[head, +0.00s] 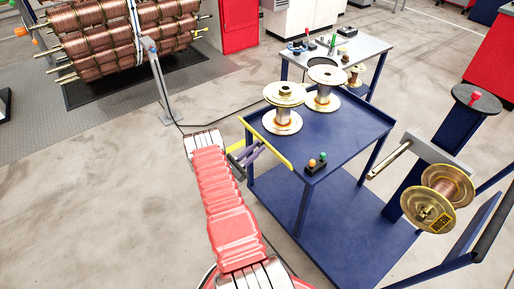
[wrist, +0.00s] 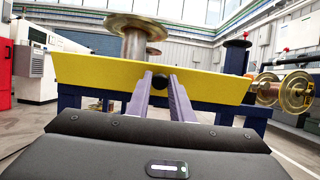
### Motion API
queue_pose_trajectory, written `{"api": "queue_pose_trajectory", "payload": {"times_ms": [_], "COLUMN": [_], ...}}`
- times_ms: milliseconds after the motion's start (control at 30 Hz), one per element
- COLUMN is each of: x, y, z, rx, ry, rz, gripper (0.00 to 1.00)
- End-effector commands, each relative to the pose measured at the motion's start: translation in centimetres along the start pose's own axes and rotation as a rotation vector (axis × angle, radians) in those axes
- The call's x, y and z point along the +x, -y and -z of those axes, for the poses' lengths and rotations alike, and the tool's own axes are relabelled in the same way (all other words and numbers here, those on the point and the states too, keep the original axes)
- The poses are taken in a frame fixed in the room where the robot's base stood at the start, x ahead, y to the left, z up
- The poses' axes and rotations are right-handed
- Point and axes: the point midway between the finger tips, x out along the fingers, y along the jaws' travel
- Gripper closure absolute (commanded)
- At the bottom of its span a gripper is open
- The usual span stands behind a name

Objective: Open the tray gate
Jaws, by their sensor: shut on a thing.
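The tray gate (head: 279,153) is a yellow bar along the near left edge of the blue tray cart (head: 345,128). In the wrist view the gate (wrist: 90,72) spans the picture as an upright yellow panel with a dark round knob (wrist: 159,82) at its middle. My gripper (head: 259,147) reaches the gate from its outer side. Its two purple fingers (wrist: 160,86) are shut on the knob, which shows between their tips. In the head view the knob is hidden by the fingers. The gate stands at the tray edge.
Two metal spools (head: 283,122) (head: 324,103) stand on the tray behind the gate. A small button box (head: 316,164) sits at the tray's near corner. A copper-wound spool (head: 452,184) hangs at the right. The carousel (head: 125,40) stands back left. The floor left of the cart is clear.

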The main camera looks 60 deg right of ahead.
Motion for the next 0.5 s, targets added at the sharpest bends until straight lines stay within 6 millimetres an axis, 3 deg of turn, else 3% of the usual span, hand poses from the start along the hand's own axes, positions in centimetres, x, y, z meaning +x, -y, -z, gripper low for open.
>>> {"api": "queue_pose_trajectory", "payload": {"times_ms": [500], "x": [-0.74], "y": [0.1], "z": [0.74], "rx": [-0.003], "ry": [0.133], "rz": [0.0], "gripper": [1.0]}}
